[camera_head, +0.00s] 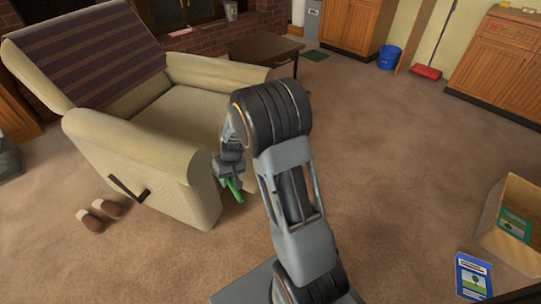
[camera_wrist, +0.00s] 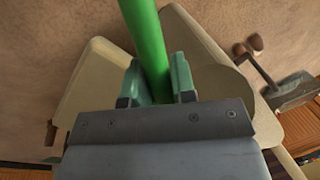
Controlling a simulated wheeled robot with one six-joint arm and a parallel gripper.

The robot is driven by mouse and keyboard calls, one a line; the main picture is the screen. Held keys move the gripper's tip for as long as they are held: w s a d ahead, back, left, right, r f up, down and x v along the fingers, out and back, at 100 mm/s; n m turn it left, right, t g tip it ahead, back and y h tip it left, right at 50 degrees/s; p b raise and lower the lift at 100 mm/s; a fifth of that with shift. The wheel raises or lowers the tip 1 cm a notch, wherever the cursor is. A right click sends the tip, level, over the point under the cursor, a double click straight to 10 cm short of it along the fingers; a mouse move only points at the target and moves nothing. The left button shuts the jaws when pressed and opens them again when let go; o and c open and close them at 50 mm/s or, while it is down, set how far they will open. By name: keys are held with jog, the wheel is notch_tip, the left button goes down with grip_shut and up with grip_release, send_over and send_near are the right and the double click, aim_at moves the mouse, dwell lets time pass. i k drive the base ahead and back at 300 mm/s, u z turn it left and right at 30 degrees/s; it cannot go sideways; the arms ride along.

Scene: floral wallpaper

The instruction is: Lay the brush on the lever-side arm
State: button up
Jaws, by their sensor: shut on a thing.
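My gripper (camera_head: 230,170) is shut on the green brush (camera_head: 234,189), in front of the beige armchair's seat side, near the front end of its lever-side arm (camera_head: 125,145). The dark lever (camera_head: 128,189) sticks out from that side of the chair. In the wrist view the brush's green handle (camera_wrist: 148,42) runs between the two fingers (camera_wrist: 158,80) and out past the top edge, so its far end is out of frame. Beige chair parts (camera_wrist: 222,82) show behind the fingers. My arm hides part of the chair's front in the head view.
Brown slippers (camera_head: 98,214) lie on the carpet beside the lever. A striped throw (camera_head: 85,50) covers the chair back. A low dark table (camera_head: 265,47) stands behind the chair. A cardboard box (camera_head: 515,215) and a blue book (camera_head: 473,277) are at right. The middle carpet is clear.

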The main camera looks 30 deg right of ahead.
aim_at(150, 134)
jog(key=z, duration=1.4)
jog(key=k, duration=0.9)
jog(key=u, duration=1.4)
